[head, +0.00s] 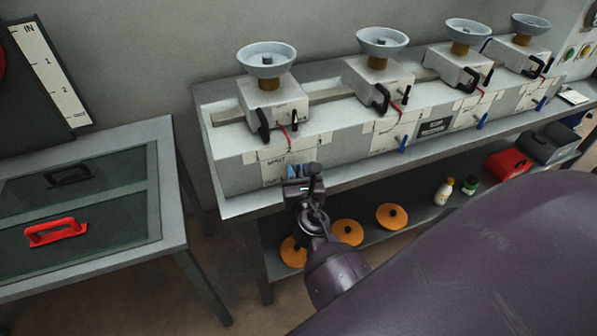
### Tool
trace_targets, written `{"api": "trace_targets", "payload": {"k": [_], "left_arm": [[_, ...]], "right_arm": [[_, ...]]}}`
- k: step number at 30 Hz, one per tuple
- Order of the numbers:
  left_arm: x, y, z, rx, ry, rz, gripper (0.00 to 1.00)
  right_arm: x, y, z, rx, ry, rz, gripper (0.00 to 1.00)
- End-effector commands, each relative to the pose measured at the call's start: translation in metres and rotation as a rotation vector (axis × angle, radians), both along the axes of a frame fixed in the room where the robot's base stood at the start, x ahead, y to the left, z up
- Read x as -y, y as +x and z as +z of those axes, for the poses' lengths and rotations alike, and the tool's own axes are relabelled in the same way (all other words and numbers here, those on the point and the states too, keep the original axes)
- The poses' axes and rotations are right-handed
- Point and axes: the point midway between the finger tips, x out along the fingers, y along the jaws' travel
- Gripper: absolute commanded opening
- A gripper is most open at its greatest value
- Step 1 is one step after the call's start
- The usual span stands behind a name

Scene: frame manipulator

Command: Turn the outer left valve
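A grey filter manifold (345,148) stands on a metal bench, with a row of small blue valve handles along its front. The outer left valve (292,171) is at the manifold's left end, under the leftmost funnel, and only bits of blue show. My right gripper (299,176) is right in front of it, at the front face, and hides most of it. I cannot tell whether the fingers touch the handle or how far they are open. Another blue valve handle (403,143) hangs to the right. My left gripper is out of view.
Several pale funnels (265,58) top the manifold, with black handles (264,124) below them. Orange discs (392,216), bottles (444,190) and a red case (508,163) sit on the lower shelf. A glass-topped cabinet with a red handle (55,232) stands left.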

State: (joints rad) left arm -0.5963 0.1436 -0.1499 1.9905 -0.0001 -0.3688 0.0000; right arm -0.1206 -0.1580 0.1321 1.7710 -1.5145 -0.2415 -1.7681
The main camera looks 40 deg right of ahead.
Motion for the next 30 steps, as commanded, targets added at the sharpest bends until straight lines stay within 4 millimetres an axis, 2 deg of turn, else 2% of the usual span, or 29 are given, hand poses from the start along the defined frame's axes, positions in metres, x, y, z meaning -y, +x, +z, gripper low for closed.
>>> {"api": "trace_targets", "payload": {"k": [1, 5, 6, 17, 30], "left_arm": [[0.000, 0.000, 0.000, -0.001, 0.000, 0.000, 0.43], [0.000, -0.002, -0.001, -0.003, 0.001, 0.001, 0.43], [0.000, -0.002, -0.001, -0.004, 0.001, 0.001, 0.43], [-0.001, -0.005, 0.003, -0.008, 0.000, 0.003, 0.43], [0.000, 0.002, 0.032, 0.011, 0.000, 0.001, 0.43]], "right_arm": [[0.000, 0.000, 0.000, 0.000, 0.000, 0.000, 0.22], [0.000, 0.000, 0.000, 0.000, 0.000, 0.000, 0.02], [0.000, 0.000, 0.000, 0.000, 0.000, 0.000, 0.00], [0.001, 0.000, 0.001, 0.013, 0.054, 0.000, 0.00], [0.004, -0.001, 0.002, 0.092, 0.383, 0.000, 0.00]]}}
